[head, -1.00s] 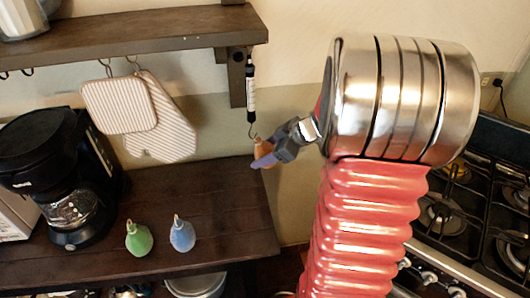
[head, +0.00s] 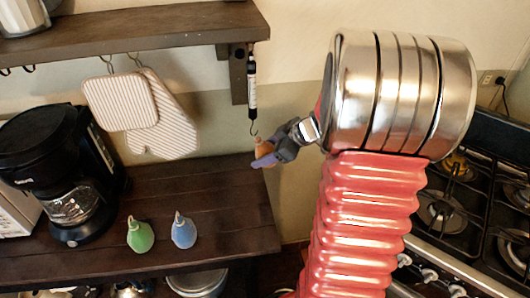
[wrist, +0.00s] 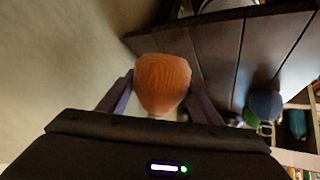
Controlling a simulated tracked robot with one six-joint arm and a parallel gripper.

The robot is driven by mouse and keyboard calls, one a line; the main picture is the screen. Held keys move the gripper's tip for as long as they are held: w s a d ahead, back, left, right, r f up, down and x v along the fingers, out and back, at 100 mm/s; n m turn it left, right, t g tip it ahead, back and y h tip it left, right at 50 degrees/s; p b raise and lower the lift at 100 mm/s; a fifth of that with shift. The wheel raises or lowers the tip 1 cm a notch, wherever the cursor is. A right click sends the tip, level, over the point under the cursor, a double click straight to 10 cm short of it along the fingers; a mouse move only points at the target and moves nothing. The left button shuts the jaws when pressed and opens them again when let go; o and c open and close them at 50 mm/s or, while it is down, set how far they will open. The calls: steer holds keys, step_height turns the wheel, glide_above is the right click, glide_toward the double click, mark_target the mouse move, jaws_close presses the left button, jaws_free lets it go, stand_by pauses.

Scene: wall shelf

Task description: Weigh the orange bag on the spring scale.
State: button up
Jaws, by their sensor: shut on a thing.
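The orange bag (head: 264,148) is in my gripper (head: 266,158), whose dark fingers close on it from both sides. It also fills the middle of the wrist view (wrist: 162,82), between the two fingers (wrist: 160,92). The spring scale (head: 252,85) hangs upright below the end of the wall shelf, and its hook (head: 254,129) is at its lower end. The bag's top is just under and slightly right of the hook. I cannot tell whether the bag's loop touches the hook or is on it.
A green bag (head: 141,236) and a blue bag (head: 183,233) stand on the dark counter (head: 225,210), left of my gripper. The wall shelf (head: 150,28) and its bracket (head: 238,75) are close to the scale. Oven mitts (head: 120,103), a coffee maker (head: 65,180) and a stove (head: 460,205) flank the space.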

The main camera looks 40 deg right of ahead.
steer(key=o, duration=1.5)
steer(key=shift+s+r, duration=0.1)
steer(key=v, duration=1.3)
steer(key=shift+s+r, duration=0.15)
steer(key=shift+r, duration=0.05)
steer(key=shift+d, duration=0.1)
